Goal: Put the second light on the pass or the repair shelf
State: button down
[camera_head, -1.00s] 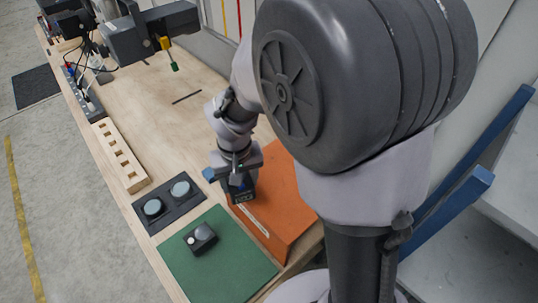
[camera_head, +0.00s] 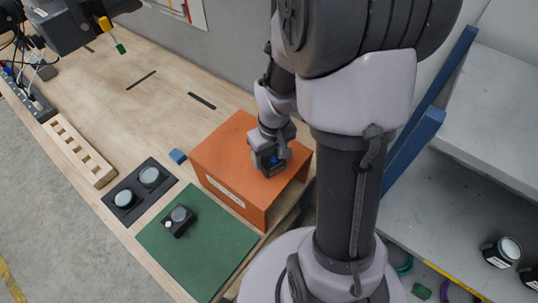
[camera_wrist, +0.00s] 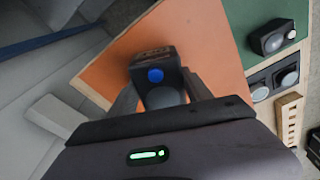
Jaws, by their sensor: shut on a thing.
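My gripper (camera_head: 268,160) is shut on a small dark light (camera_wrist: 153,68) and holds it over the top of the orange box (camera_head: 238,140). In the wrist view the held light shows a blue round spot, with a finger on each side. I cannot tell whether it touches the box top. Another dark light (camera_head: 178,220) with a grey dome and a small white button sits on the green mat (camera_head: 215,250). The grey shelf (camera_head: 400,235) at the right bears a dark light with a pale dome (camera_head: 503,251) and another at the picture's edge.
A black plate (camera_head: 140,192) with two round pale discs lies beside the mat. Blue posts (camera_head: 415,150) stand between bench and shelf. The bench behind the orange box is mostly clear.

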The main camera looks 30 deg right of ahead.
aim_at(272, 157)
jog(key=shift+s, duration=0.1)
jog(key=shift+c, duration=2.2)
grip_release()
jog(key=shift+f, duration=0.1)
jog(key=r+p, duration=0.1)
jog(key=r, duration=0.2)
jog(key=s+r+p, duration=0.1)
jog(key=r, duration=0.7)
jog(key=shift+s+r+p, duration=0.15)
jog(key=shift+r+p, duration=0.1)
jog(key=shift+p, duration=0.15)
jog(key=s+a+r+m+t+y, duration=0.2)
jog(key=s+a+r+m+t, duration=0.25)
jog(key=s+a+r, duration=0.8)
notch_tip(272, 157, down, 23)
jog(key=w+a+b, duration=0.2)
jog(key=b, duration=2.1)
jog(key=shift+w+a, duration=0.15)
jog(key=shift+w, duration=0.2)
